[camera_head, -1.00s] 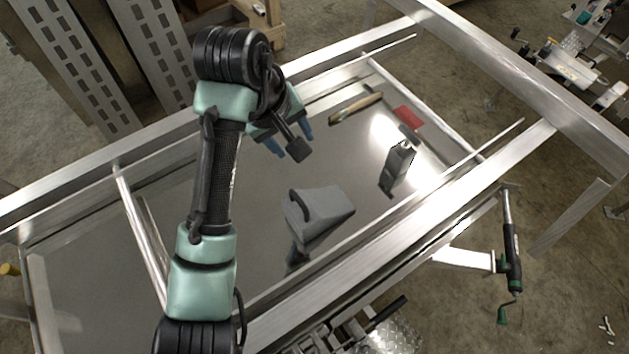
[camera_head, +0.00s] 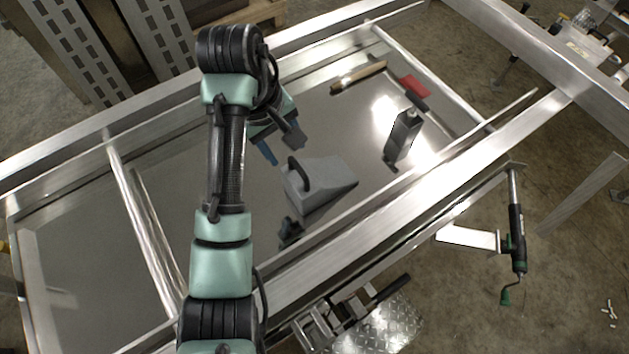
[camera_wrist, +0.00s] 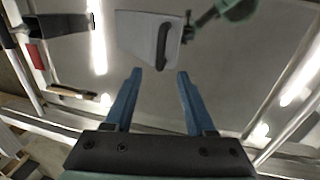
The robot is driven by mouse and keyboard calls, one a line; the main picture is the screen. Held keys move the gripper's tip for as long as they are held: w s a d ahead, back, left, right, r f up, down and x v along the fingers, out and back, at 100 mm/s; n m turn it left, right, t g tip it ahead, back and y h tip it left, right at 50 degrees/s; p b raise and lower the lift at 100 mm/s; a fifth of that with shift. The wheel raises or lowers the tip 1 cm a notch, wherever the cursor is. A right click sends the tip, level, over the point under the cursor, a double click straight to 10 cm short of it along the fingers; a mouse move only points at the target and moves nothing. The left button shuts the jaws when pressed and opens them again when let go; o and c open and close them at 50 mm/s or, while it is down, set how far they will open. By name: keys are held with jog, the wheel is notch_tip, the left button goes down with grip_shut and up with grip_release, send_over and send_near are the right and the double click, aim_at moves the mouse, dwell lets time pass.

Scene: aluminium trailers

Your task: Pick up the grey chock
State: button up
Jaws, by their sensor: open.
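The grey chock (camera_head: 322,186) is a wedge with a dark handle on its left end, lying on the shiny metal trailer floor. In the wrist view the chock (camera_wrist: 143,36) is at the top centre, beyond my fingertips, with its dark handle on its right side. My gripper (camera_head: 272,150) is above the floor, just up and left of the chock in the head view. In the wrist view my gripper (camera_wrist: 160,72) has its two blue fingers spread with nothing between them.
A dark rectangular container (camera_head: 403,135) stands right of the chock. A red-headed tool (camera_head: 413,87) and a wooden-handled tool (camera_head: 358,76) lie behind. A dark object (camera_head: 290,229) lies close to the chock's near side. Metal rails (camera_head: 420,200) frame the floor.

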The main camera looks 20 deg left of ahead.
aim_at(291, 158)
jog(key=f+b, duration=0.1)
jog(key=f, duration=0.1)
jog(key=shift+d+f+b, duration=0.3)
jog(key=shift+f+b, duration=0.1)
jog(key=shift+f+p, duration=0.25)
jog(key=shift+p, duration=0.25)
jog(key=shift+w+d+f, duration=0.1)
jog(key=shift+w+f, duration=0.05)
jog(key=shift+f, duration=0.4)
grip_shut()
jog(key=shift+r, duration=0.1)
